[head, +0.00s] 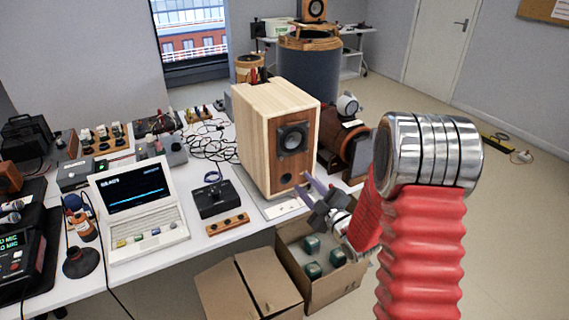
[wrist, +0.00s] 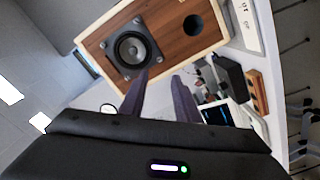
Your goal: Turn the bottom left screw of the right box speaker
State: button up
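The wooden box speaker (head: 252,130) stands upright on the table's right part, with a dark driver (head: 292,138) on its brown front and a round port below. In the wrist view the speaker (wrist: 100,38) appears rotated, with its driver (wrist: 132,48) and port (wrist: 192,25) in sight. My gripper (head: 302,183) is in front of the speaker's lower front, at about port height. In the wrist view its two purple fingers (wrist: 160,76) are apart with nothing between them. I cannot tell whether they touch the speaker.
A laptop (head: 138,205), a black box (head: 214,199) and a small wooden block (head: 228,224) lie left of the speaker. An open cardboard box (head: 330,290) with green-topped items sits below my gripper. Another speaker (head: 313,10) stands far back. Open floor lies right.

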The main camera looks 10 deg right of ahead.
aim_at(281, 159)
dwell(0.4)
jog(key=x, duration=1.3)
jog(key=shift+w+a, duration=0.1)
jog(key=shift+w, duration=0.3)
jog(key=shift+c, duration=0.3)
grip_shut()
